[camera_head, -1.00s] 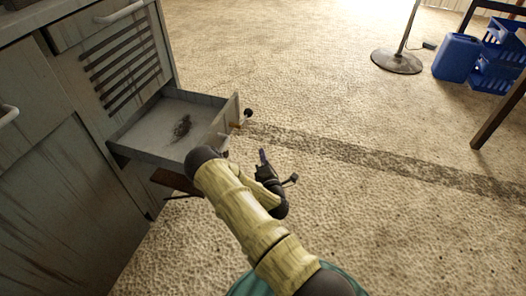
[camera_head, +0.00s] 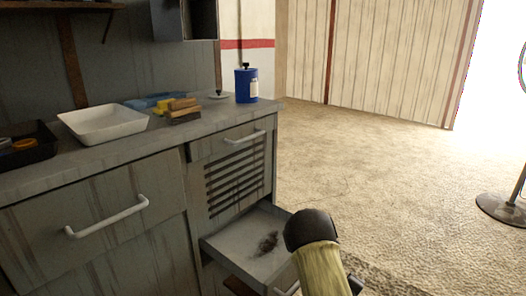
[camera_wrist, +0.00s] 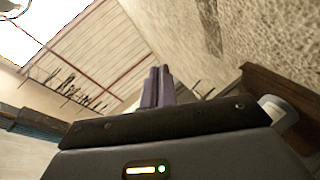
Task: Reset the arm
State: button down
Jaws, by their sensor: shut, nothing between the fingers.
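My gripper (camera_wrist: 158,86) shows in the wrist view with its two purplish fingers together and nothing between them. It is pointed away from the counter, toward the wall and floor. In the head view the gripper itself is out of sight; only my yellow and black arm shows at the lower middle, in front of the open drawer (camera_head: 228,246). The drawer is pulled out low on the cabinet and has a dark smudge on its bottom. Its front is partly hidden by my arm.
The counter (camera_head: 222,119) holds a white tray (camera_head: 104,122), a black tray (camera_head: 27,158), several yellow, blue and brown items, and a blue canister (camera_head: 246,86). A stand base (camera_head: 502,208) is at the right. The carpet (camera_head: 385,160) between is clear.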

jog(key=s+a+r+m+g+y+p, duration=0.35)
jog(key=s+a+r+g+p, duration=0.2)
jog(key=s+r, duration=0.7)
jog(key=s+a+r+m+g+y+p, duration=0.4)
jog(key=s+a+r, duration=0.3)
jog(key=s+r, duration=0.6)
notch_tip(320, 180, up, 38)
jog(key=w+m+h+p, duration=0.1)
jog(key=p, duration=3.7)
jog(key=shift+a, duration=0.2)
